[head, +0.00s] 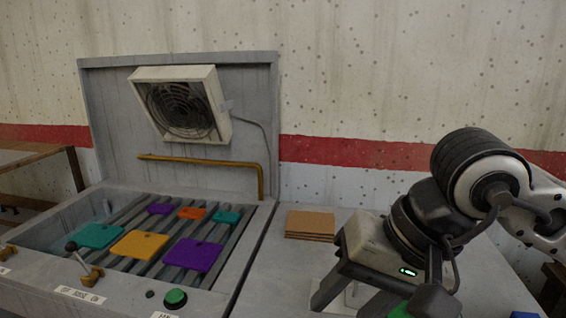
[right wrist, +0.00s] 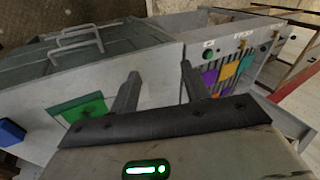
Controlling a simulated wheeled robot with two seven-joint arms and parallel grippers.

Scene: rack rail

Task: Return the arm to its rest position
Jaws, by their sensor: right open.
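My right gripper (head: 338,297) is at the lower right of the head view, above the grey worktop to the right of the rack basin. Its two fingers are apart with nothing between them. In the right wrist view the gripper (right wrist: 158,82) also shows open and empty. A green plate (right wrist: 83,108) lies on the grey surface left of the fingers in that view. Purple, orange, teal and yellow plates rest on the dark rails (head: 145,218) of the basin, well left of the gripper in the head view. My left gripper is not in view.
A stack of brown boards (head: 310,222) lies on the worktop behind the gripper. A fan box (head: 183,103) and a yellow pipe (head: 205,163) are on the raised back panel. A green button (head: 175,298) and a lever (head: 83,262) sit on the front edge. A blue block (right wrist: 11,130) shows at left.

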